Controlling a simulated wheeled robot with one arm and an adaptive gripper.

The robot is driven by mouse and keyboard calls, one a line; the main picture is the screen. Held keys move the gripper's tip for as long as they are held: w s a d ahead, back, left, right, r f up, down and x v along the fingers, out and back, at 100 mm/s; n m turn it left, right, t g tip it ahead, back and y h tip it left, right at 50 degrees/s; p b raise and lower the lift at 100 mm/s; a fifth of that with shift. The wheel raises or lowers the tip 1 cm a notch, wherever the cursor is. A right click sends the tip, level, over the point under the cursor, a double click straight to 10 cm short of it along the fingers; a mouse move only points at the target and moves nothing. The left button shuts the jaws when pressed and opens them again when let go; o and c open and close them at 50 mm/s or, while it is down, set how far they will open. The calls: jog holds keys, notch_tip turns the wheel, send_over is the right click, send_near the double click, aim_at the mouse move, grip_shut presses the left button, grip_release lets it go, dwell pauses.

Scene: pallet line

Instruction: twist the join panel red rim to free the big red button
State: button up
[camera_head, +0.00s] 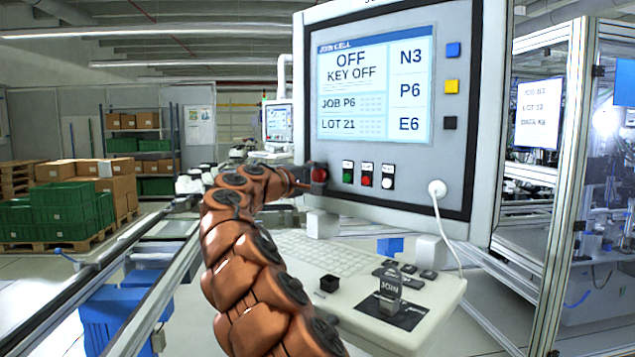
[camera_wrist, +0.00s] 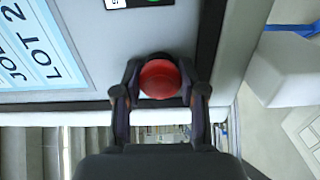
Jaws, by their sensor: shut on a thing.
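The join panel (camera_head: 400,190) is a light grey console with a dark border, and its screen (camera_head: 374,92) reads "JOIN CELL", "OFF" and "KEY OFF". The big red button (camera_head: 319,174) is at the panel's lower left; in the wrist view the red button (camera_wrist: 160,79) faces me, round and domed. My gripper (camera_wrist: 160,84) has one finger on each side of the button, shut on its rim. The fingers hide the sides of the rim. In the head view my orange arm reaches up to the button from below.
Small green (camera_head: 348,178), red (camera_head: 367,181) and white (camera_head: 387,183) buttons sit just right of the big one. Below are a keyboard (camera_head: 325,252) and a "JOIN" tag (camera_head: 389,285) on a shelf. A white cable (camera_head: 449,230) hangs at right. A conveyor rail (camera_head: 85,285) runs at left.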

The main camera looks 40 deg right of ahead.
dwell(0.4)
jog(key=o, duration=1.2)
jog(key=shift+c, duration=0.2)
jog(key=s+a, duration=0.1)
jog(key=a, duration=1.1)
